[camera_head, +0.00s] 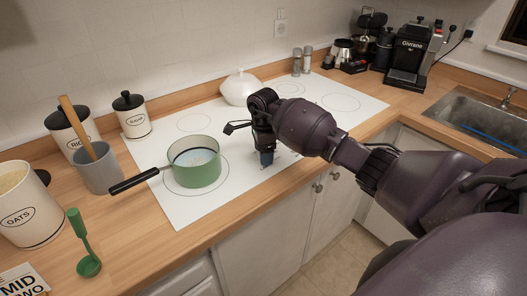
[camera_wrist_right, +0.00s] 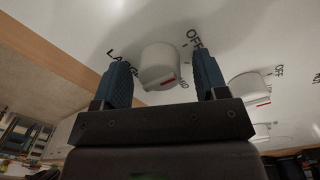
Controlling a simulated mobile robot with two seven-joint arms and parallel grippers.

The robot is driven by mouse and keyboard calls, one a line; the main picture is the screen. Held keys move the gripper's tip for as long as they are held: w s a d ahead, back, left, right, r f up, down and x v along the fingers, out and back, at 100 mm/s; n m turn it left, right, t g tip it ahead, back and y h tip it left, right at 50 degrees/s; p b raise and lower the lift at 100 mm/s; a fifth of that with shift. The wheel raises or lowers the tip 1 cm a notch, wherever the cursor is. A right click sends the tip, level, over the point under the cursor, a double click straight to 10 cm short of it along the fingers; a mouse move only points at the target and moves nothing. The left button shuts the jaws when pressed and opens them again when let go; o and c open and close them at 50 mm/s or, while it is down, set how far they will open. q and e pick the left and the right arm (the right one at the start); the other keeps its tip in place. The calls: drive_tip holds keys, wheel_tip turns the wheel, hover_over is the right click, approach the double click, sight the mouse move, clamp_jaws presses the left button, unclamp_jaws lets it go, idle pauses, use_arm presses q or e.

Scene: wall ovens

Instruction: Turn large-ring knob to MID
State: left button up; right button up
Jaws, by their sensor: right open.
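The large-ring knob (camera_wrist_right: 157,62) is white and round with a red mark on its rim, and it sits on the white cooktop panel. In the right wrist view, partly readable "LARGE" lettering is beside it, "OFF" is to its upper right, and a small label is near the red mark. My right gripper (camera_wrist_right: 163,72) is open, its two dark blue fingers on either side of the knob; contact cannot be told. In the head view my right gripper (camera_head: 266,158) points down at the cooktop's front edge and hides the knob. My left gripper is not in view.
Another white knob (camera_wrist_right: 250,87) with its own "OFF" label is close to the right finger. A green pot (camera_head: 196,165) with a black handle stands on the white cooktop (camera_head: 180,212), left of my gripper. A white lidded pot (camera_head: 240,88) stands behind.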

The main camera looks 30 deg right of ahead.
drive_tip(key=shift+c, duration=0.3)
drive_tip(key=c, duration=0.7)
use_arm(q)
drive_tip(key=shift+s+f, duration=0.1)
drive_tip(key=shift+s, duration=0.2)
use_arm(e)
drive_tip(key=shift+c, duration=0.8)
